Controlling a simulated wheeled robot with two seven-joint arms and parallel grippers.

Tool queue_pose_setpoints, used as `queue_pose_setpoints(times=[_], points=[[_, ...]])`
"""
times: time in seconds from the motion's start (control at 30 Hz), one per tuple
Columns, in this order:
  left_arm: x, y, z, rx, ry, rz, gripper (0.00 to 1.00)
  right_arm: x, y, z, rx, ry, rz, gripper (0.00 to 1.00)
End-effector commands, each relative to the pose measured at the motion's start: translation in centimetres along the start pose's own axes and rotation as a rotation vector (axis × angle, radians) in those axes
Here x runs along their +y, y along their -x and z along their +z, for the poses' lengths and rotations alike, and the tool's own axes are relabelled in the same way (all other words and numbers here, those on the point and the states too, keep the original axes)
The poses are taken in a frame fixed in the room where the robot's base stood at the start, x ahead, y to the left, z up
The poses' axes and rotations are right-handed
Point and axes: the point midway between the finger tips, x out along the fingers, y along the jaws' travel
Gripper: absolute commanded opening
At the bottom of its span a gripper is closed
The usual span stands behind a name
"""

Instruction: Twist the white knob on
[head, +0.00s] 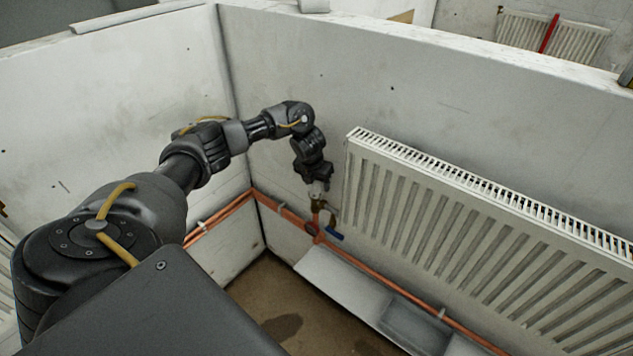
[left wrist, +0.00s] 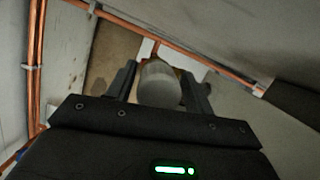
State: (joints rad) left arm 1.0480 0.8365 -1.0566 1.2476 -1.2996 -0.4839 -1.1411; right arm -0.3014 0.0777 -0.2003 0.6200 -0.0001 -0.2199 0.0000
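The white knob (left wrist: 159,84) shows in the left wrist view as a pale rounded cap between the two fingers of my left gripper (left wrist: 159,88). One finger is on each side of it, with very little room. I cannot tell whether both fingers press on it. In the head view my left gripper (head: 317,178) points down over the valve beside the left end of the radiator (head: 440,215). The knob is mostly hidden there by the gripper. My right gripper is in neither view.
A blue-handled valve (head: 335,236) sits just below the gripper. Copper pipes (head: 400,292) run low along the walls. A pale ledge (head: 340,285) lies below the pipe at the radiator wall. The corner floor (head: 285,312) is open, with dark stains.

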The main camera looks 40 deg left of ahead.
Motion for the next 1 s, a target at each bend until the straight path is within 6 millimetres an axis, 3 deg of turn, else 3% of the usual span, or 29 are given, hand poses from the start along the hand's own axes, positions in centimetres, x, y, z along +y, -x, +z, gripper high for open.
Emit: queue_pose_setpoints(times=[0.03, 0.27, 0.83, 1.0], points=[[0.0, 0.0, 0.0, 0.000, 0.000, 0.000, 0.45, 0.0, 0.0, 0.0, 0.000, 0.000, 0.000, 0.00], [0.0, 0.0, 0.0, 0.000, 0.000, 0.000, 0.16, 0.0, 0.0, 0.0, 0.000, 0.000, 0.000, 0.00], [0.0, -0.4, -0.2, 0.002, -0.001, 0.000, 0.16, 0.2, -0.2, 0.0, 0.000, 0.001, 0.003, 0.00], [0.1, -0.8, -0.3, 0.003, -0.064, -0.017, 0.16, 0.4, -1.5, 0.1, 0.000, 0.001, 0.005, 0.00]])
